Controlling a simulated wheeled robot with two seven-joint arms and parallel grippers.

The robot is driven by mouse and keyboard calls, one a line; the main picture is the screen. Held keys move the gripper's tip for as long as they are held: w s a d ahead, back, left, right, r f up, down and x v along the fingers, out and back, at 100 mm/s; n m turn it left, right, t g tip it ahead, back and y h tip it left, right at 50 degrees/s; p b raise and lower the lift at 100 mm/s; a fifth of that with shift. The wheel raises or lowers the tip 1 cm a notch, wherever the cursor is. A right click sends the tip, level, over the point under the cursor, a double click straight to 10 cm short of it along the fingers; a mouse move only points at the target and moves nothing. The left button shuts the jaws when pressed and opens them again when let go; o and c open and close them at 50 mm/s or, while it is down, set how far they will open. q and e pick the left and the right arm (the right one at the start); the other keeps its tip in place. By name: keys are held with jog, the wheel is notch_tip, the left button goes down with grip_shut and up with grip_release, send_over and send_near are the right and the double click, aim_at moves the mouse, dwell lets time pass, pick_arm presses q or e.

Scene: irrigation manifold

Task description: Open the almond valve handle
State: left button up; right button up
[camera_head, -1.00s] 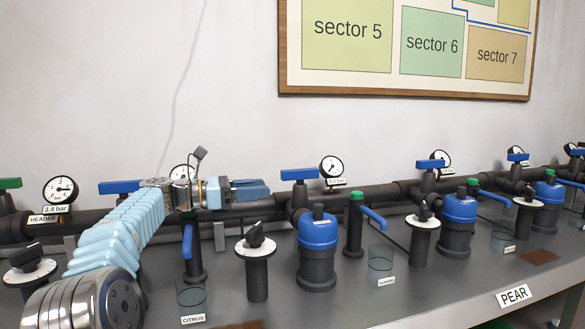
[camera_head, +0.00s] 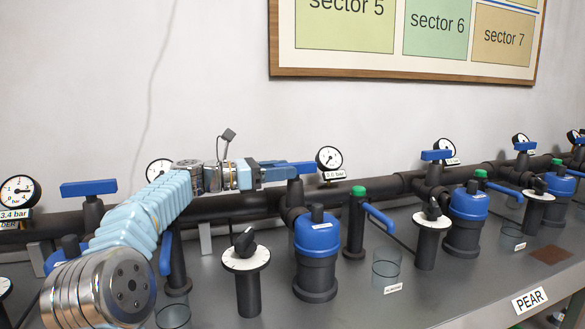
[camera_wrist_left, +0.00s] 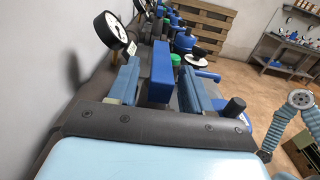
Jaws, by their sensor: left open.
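The blue bar handle (camera_head: 298,168) sits on a black valve stem above the main pipe, in the middle of the head view. It lies roughly along the pipe. A clear cup (camera_head: 386,266) with a small, hardly legible label, seemingly almond, stands to its right. My left gripper (camera_head: 275,174) reaches in from the left at handle height. In the left wrist view the blue handle (camera_wrist_left: 162,70) stands between the two open fingers, with a gap visible on the left side. Contact on the right cannot be told. My right gripper is not in view.
A pressure gauge (camera_head: 329,158) stands just behind the handle. Below are a blue-capped filter (camera_head: 317,235), a black dial knob (camera_head: 246,245) and a green-topped tap (camera_head: 358,192). Another blue handle (camera_head: 88,188) is at the left.

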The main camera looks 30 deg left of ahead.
aim_at(315, 167)
pick_arm(q)
jog(key=shift+x, duration=1.6)
grip_shut()
